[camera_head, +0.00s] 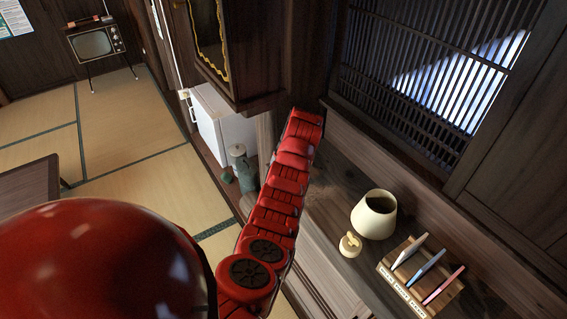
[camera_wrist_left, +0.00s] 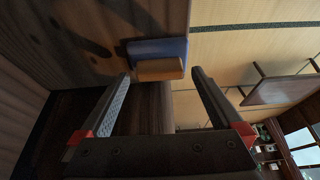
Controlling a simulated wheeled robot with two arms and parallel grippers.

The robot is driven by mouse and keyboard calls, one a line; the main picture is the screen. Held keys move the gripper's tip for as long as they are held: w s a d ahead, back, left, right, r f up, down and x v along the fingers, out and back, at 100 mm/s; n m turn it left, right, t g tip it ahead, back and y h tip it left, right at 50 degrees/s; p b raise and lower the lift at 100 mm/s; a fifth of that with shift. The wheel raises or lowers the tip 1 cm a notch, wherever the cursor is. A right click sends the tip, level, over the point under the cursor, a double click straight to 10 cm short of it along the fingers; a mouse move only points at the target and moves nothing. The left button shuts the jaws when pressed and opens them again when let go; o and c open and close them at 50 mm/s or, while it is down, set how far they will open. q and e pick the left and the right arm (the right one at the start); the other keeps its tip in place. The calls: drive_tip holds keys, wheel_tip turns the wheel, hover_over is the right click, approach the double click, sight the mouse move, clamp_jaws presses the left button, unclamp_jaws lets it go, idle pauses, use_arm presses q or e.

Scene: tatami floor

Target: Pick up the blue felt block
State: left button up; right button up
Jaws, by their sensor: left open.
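The blue felt block (camera_wrist_left: 157,48) shows in the left wrist view as a blue slab with a tan, wood-like strip along its lower side. It lies at the edge of a brown wooden surface (camera_wrist_left: 70,25). My left gripper (camera_wrist_left: 160,75) is open, its two fingers on either side of the block's lower part in the picture. The block looks to be just beyond the fingertips; I cannot tell the exact gap. I do not make out the block or either gripper in the head view, where a red arm of mine crosses the middle.
In the head view a wooden ledge (camera_head: 335,205) holds a cream cup-shaped object (camera_head: 374,214), a small cream item (camera_head: 350,245) and a wooden rack (camera_head: 418,277) with several slim coloured sticks. A slatted window (camera_head: 430,75) stands behind. Tatami floor (camera_head: 125,115) lies open at left.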

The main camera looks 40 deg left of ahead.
use_arm(q)
drive_tip(key=shift+w+a+f, duration=0.1)
drive_tip(key=shift+f, duration=0.2)
drive_tip(key=c, duration=1.3)
drive_tip(key=shift+r, duration=0.1)
